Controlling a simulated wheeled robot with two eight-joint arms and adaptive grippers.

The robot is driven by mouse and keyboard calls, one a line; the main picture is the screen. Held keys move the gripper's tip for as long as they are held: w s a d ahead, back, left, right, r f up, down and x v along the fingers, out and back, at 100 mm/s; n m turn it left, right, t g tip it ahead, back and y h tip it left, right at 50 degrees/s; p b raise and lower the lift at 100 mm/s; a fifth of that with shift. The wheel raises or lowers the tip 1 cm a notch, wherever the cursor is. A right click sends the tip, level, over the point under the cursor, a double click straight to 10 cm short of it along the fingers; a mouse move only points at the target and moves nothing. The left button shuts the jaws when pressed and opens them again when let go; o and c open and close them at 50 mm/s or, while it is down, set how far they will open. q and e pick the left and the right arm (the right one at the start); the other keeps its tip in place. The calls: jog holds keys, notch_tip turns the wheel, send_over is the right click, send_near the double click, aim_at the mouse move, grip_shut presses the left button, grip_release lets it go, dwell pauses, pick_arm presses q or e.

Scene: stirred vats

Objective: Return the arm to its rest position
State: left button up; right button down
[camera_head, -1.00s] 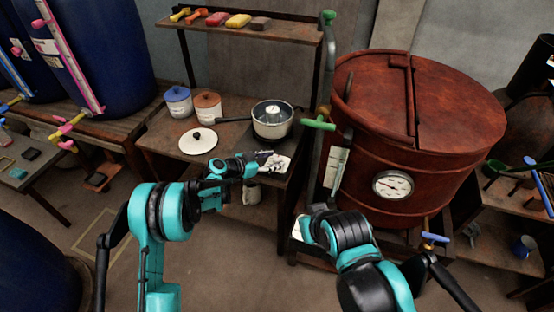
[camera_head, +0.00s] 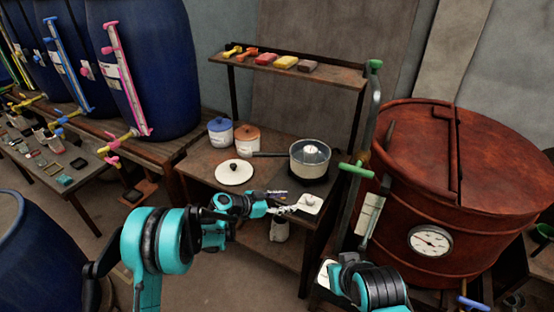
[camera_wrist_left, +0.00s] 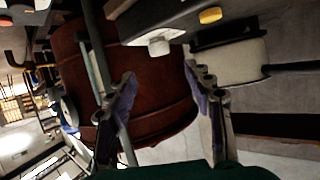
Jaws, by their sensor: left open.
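My left arm, teal and black, comes in from the left in the head view. Its gripper (camera_head: 285,207) is in front of the small table, near the front edge and below the pot (camera_head: 311,160). The left wrist view shows its two fingers (camera_wrist_left: 165,105) spread apart with nothing between them. Past the fingers are the red vat and the pale pot. My right arm shows at the bottom of the head view, beside the red vat (camera_head: 465,165); its fingers are not visible.
The table (camera_head: 210,160) holds a white lid (camera_head: 234,172), a blue-lidded jar (camera_head: 220,131) and a brown-lidded jar (camera_head: 247,138). A shelf (camera_head: 340,75) stands above it. A green-handled pipe (camera_head: 357,169) rises between table and vat. Blue barrels (camera_head: 165,60) stand at left.

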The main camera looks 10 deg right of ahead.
pick_arm(q)
jog(key=s+a+r+n+t+y, duration=0.1)
jog(key=s+a+r+n+y, duration=0.55)
jog(key=s+a+r, duration=0.6)
jog(key=s+a+f+n+y, duration=0.1)
jog(key=s+a+n+y, duration=0.2)
jog(key=s+a, duration=0.4)
jog(key=s+a+n+t+y, duration=0.1)
jog(key=s+a+n+y, duration=0.2)
jog(key=s+a, duration=0.5)
jog(key=s+n, duration=0.1)
jog(key=s, duration=0.3)
jog(key=shift+s+a+f, duration=0.2)
jog(key=shift+s+f, duration=0.15)
jog(key=shift+s, duration=0.05)
